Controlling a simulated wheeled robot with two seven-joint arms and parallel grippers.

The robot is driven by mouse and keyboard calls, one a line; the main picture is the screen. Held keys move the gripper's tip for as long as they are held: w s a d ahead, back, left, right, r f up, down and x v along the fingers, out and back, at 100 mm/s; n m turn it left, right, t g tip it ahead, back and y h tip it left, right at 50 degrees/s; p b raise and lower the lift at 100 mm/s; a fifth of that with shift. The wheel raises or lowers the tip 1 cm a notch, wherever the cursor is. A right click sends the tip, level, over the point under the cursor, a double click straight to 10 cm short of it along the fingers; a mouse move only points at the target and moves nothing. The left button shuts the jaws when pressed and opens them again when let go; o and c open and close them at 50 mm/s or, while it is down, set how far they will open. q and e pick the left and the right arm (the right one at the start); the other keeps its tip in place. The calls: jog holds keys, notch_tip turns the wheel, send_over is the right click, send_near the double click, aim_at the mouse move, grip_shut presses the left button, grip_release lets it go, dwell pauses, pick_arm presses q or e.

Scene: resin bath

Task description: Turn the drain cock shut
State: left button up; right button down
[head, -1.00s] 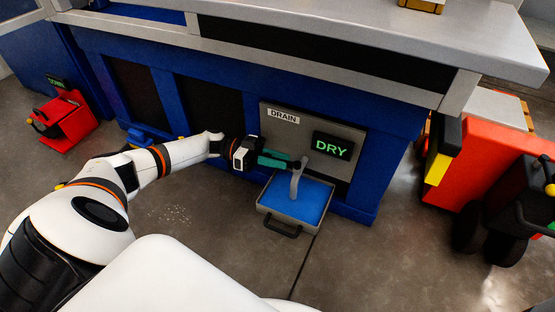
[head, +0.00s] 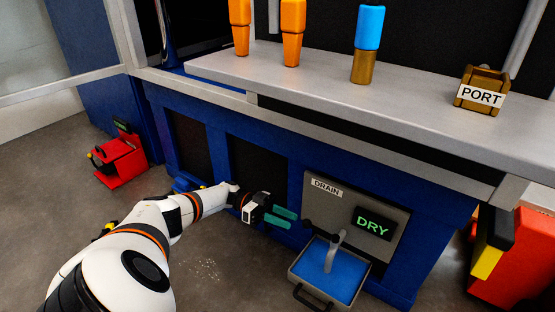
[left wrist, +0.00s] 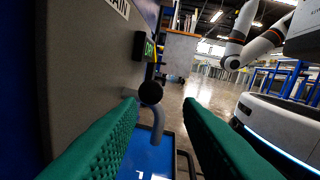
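The drain cock is a grey curved spout (head: 334,250) with a dark knob (head: 307,222), set on a grey panel (head: 330,212) marked DRAIN. The round black knob also shows in the left wrist view (left wrist: 150,92), just ahead of the gap between the fingers. My left gripper (head: 295,219) has teal fingers, spread apart and empty, with their tips just left of the knob. The fingers also show in the left wrist view (left wrist: 158,112). A display (head: 373,223) on the panel reads DRY in green. My right gripper is out of view.
A grey tray with a blue inside (head: 348,290) and a black handle sits under the spout. Above is a grey counter (head: 420,105) with orange and blue bottles and a box marked PORT (head: 480,95). A red unit (head: 118,160) stands at the far left. A red machine (head: 515,245) stands at right.

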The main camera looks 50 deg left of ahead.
pick_arm(q)
jog(key=shift+v, duration=1.3)
